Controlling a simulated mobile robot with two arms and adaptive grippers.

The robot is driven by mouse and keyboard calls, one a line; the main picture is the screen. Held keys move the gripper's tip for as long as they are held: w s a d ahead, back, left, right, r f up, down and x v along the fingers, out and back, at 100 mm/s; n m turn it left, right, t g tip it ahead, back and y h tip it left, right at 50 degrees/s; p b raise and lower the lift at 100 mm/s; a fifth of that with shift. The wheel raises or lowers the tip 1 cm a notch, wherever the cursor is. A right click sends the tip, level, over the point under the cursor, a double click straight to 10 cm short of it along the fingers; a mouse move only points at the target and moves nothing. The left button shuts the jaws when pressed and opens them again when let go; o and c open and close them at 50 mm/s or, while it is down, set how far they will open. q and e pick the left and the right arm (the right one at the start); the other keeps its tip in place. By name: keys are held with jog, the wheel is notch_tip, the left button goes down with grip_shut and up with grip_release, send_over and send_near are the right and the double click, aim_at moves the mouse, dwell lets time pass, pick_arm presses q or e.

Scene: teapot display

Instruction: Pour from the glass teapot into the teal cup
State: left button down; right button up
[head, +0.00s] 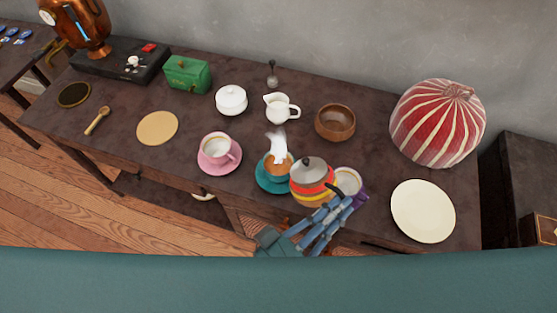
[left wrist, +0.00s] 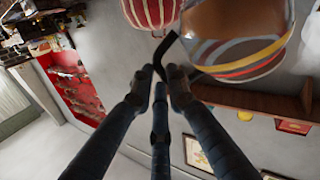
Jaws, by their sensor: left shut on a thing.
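The glass teapot (head: 312,188) has a grey lid and red, yellow and dark bands. It is just right of the teal cup (head: 267,168), in front of the purple cup. My left gripper (head: 338,207) is shut on its dark handle; the left wrist view shows the fingers (left wrist: 162,72) around the handle and the banded glass body (left wrist: 240,40) beside them. The teal cup stands on a teal saucer (head: 262,184) and shows brown liquid, with a white wisp rising above it. I cannot make out the spout or any stream. My right gripper is not in view.
The purple cup (head: 349,182) is partly hidden behind the teapot. A pink cup (head: 217,148) on its saucer stands left of the teal cup. A cream plate (head: 422,212), wooden bowl (head: 335,122), white creamer (head: 282,110) and striped red vase (head: 437,123) stand around on the dark table.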

pick_arm(q)
jog(key=shift+w+r, duration=0.15)
jog(key=shift+r, duration=0.1)
jog(key=s+d+f+m, duration=0.2)
jog(key=m, duration=0.1)
jog(key=s+d+f+m+p, duration=0.1)
jog(key=m, duration=0.1)
jog(key=shift+s+d+f, duration=0.1)
jog(key=shift+s+d, duration=0.1)
jog(key=shift+s, duration=0.15)
dwell(0.3)
